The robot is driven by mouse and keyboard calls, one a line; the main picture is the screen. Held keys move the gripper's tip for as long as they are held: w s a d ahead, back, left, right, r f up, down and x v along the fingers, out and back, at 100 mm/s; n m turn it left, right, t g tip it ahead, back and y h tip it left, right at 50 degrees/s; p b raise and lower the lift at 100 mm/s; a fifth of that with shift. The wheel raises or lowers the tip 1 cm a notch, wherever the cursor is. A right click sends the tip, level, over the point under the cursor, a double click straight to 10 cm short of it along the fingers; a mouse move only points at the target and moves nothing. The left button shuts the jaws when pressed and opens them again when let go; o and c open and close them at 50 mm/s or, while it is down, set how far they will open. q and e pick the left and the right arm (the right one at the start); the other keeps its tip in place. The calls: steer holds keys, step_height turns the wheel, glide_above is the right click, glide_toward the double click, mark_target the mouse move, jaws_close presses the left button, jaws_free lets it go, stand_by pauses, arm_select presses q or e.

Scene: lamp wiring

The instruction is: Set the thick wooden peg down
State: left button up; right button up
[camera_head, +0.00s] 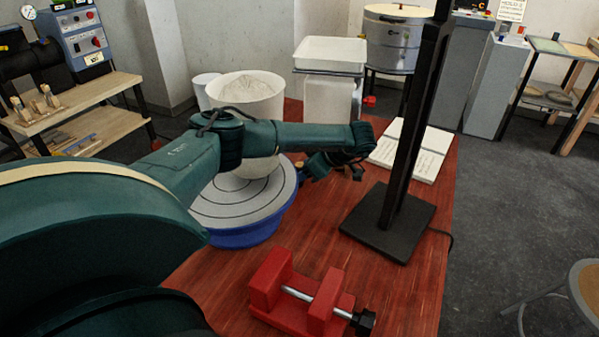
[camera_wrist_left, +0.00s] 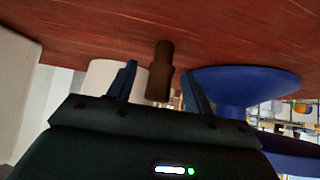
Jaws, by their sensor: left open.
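The thick wooden peg (camera_wrist_left: 160,72) is dark brown and shows in the left wrist view. It appears to stand on the red table (camera_wrist_left: 225,42), between the two blue fingers of my left gripper (camera_wrist_left: 159,78). Gaps show on both sides of the peg, so the open fingers are apart from it. In the head view my left gripper (camera_head: 317,168) is low beside the blue-based wheel, partly behind its own wrist. My right gripper is in neither view.
The potter's wheel (camera_head: 238,210) is left of the gripper, with a white bucket (camera_head: 247,97) behind. A black post on a square base (camera_head: 385,222) stands to the right. An open book (camera_head: 412,150) lies behind it, and a red vise (camera_head: 305,292) sits at the front.

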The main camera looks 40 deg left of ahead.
arm_select(q)
steer(key=shift+c, duration=0.2)
jaws_close()
stand_by(0.3)
